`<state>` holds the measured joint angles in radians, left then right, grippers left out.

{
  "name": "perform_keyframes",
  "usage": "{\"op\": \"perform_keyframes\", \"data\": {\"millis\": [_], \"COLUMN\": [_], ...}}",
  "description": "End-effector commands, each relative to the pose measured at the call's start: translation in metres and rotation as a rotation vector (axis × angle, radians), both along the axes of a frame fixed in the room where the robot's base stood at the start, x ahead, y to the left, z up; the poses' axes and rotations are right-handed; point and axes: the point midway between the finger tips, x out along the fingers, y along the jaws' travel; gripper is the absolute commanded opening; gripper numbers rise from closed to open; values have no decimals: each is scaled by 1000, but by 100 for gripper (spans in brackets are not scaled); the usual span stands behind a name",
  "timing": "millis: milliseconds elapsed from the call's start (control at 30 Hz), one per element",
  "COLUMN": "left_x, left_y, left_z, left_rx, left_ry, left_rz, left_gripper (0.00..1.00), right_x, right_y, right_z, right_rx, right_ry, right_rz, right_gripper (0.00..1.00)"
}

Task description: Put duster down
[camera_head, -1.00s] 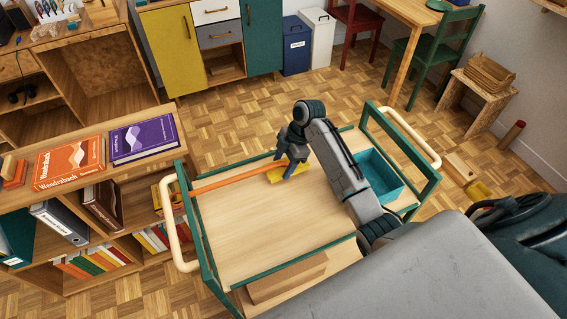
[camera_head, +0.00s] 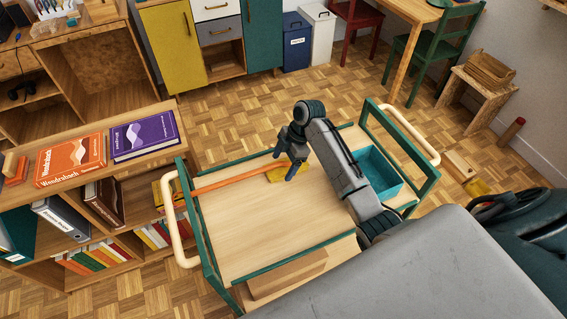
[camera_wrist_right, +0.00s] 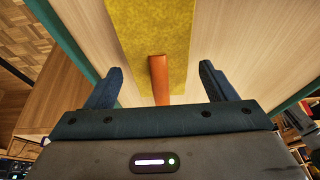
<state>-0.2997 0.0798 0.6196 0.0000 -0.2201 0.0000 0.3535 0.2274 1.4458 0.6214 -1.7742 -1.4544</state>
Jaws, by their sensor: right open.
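The duster has an orange handle (camera_head: 230,180) and a yellow head (camera_head: 276,177). It lies on the wooden top (camera_head: 265,222) of a green-framed trolley, its handle pointing left. My right gripper (camera_head: 284,163) is over the head end of the duster. In the right wrist view, my right gripper (camera_wrist_right: 160,72) is open, its fingers apart on either side of the orange handle (camera_wrist_right: 159,80) and not touching it. The yellow head (camera_wrist_right: 157,30) lies flat beyond the fingertips there. My left gripper is not in view.
A teal bin (camera_head: 378,178) sits at the trolley's right end, beside my right arm. Cream handles (camera_head: 172,222) stick out at both trolley ends. A bookshelf with an orange book (camera_head: 70,160) and a purple book (camera_head: 145,135) stands close on the left. The trolley top's front part is clear.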

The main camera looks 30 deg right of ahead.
Motion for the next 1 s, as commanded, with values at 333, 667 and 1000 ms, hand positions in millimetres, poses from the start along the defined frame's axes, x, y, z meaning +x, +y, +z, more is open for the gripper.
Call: {"op": "perform_keyframes", "data": {"millis": [333,667,1000], "left_x": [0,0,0], "left_y": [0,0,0], "left_z": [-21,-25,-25], "left_rx": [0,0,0], "left_ry": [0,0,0], "left_rz": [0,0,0], "left_gripper": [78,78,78], "right_x": [-1,-2,-3], "right_y": [-28,-44,-44], "right_z": [61,104,107], "right_rx": [-4,-2,0], "right_ry": [-5,-2,0], "right_rz": [0,-1,0], "right_gripper": [78,78,78]}}
